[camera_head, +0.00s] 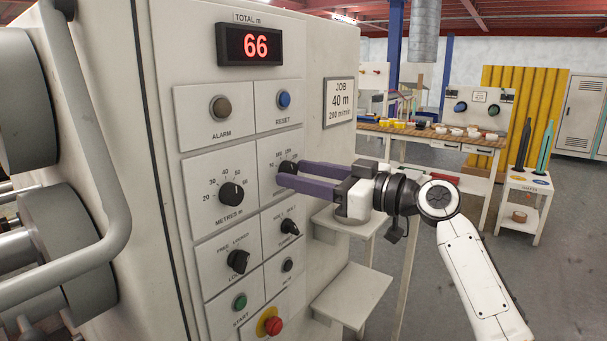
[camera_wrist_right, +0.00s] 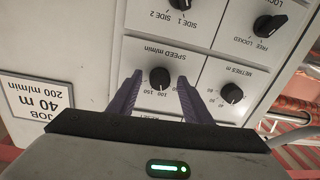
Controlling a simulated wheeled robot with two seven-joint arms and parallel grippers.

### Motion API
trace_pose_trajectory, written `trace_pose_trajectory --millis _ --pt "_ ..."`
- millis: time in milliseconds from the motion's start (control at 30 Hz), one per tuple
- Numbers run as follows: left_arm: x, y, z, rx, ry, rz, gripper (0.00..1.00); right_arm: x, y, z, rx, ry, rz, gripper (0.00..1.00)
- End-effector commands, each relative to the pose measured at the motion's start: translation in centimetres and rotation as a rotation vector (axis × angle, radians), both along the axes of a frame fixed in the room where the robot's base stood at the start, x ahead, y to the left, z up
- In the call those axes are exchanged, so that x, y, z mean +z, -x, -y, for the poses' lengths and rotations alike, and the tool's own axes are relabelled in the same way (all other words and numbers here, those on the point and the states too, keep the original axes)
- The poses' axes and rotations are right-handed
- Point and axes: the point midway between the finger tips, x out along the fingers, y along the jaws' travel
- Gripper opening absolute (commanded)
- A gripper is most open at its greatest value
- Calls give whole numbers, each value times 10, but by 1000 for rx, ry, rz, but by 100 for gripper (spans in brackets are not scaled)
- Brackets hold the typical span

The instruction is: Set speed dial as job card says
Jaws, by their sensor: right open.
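The speed dial is a black knob (camera_head: 287,167) on the machine's panel, labelled "SPEED m/min". It also shows, upside down, in the right wrist view (camera_wrist_right: 160,77). I cannot tell surely which number its pointer faces. My right gripper (camera_wrist_right: 160,78) is open, with one purple finger on either side of the knob; I cannot tell whether they touch it. In the head view the fingers partly cover the speed plate. The job card (camera_head: 338,102) on the panel's right reads 40 m and 200 m/min; it also shows upside down in the wrist view (camera_wrist_right: 37,97). My left gripper is out of view.
The metres dial (camera_head: 231,194) is left of the speed dial. The reset button (camera_head: 284,100) is above.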

Motion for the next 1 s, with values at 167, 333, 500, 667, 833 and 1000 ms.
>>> trace_pose_trajectory --millis 167,333,500,667,833,1000 --pt "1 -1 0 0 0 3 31 0 0 0 0 -1 -1 25" --pt "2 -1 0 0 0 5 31 0 0 0 0 -1 -1 4" --pt "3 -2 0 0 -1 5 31 0 0 0 0 -8 -13 4" --pt "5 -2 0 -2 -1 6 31 0 0 0 0 -38 -54 4" --pt "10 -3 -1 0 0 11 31 0 1 0 1 -100 -139 4" --pt "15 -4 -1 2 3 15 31 0 1 -1 1 -187 -260 4"
